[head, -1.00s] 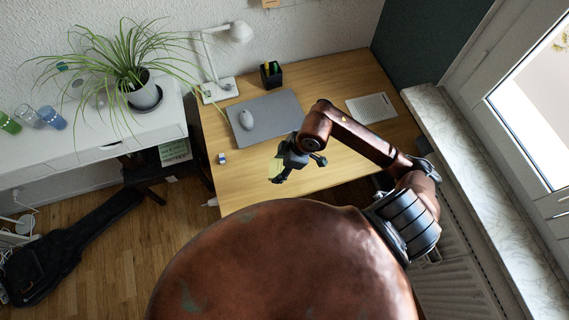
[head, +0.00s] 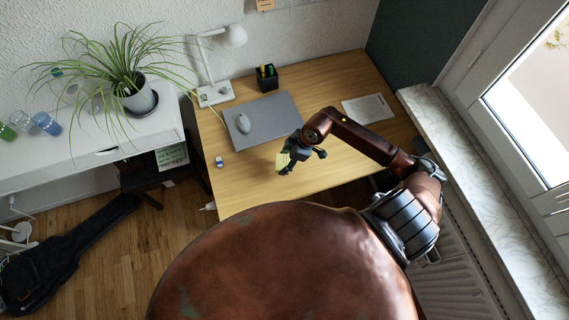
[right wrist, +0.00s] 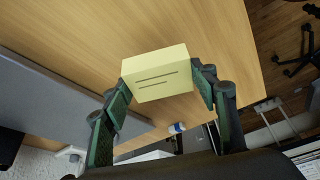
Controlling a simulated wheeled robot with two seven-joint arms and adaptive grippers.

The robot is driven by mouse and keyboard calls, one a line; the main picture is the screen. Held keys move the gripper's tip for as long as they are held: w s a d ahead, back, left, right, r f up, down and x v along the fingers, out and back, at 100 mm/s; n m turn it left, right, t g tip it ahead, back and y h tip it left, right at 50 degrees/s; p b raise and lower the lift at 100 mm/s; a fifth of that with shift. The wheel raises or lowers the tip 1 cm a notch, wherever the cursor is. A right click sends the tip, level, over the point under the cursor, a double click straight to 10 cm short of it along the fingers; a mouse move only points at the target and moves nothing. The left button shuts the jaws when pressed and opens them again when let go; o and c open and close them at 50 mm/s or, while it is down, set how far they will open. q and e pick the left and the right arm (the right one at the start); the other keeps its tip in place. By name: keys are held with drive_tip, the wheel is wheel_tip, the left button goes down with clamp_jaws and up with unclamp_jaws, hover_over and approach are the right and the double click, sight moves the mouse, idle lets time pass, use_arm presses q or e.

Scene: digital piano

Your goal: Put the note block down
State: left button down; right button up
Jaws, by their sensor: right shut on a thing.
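The note block (head: 282,161) is a small pale yellow block. My right gripper (head: 288,163) is shut on it over the front part of the wooden desk (head: 242,181). In the right wrist view the note block (right wrist: 157,77) shows two dark lines on its facing side. It sits between the two green-padded fingers of the right gripper (right wrist: 162,92). I cannot tell for sure whether the block touches the desk top. My left gripper is not in view.
A small blue-white item (head: 220,162) lies left. Desk between it and the gripper is clear.

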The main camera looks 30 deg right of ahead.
sight(285, 164)
drive_tip(key=shift+w+d+f, duration=0.15)
drive_tip(key=shift+w+f, duration=0.15)
drive_tip(key=shift+f, duration=0.1)
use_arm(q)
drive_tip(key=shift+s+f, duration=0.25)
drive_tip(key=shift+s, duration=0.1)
use_arm(e)
drive_tip(key=shift+w+d+f, duration=0.1)
drive_tip(key=shift+d+f, duration=0.05)
drive_tip(key=shift+f, duration=1.55)
drive_tip(key=o, duration=1.2)
drive_tip(key=shift+f, duration=0.1)
drive_tip(key=shift+c, duration=0.2)
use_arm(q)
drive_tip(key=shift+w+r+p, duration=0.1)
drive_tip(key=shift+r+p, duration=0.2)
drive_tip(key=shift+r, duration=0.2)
use_arm(e)
drive_tip(key=v, duration=1.2)
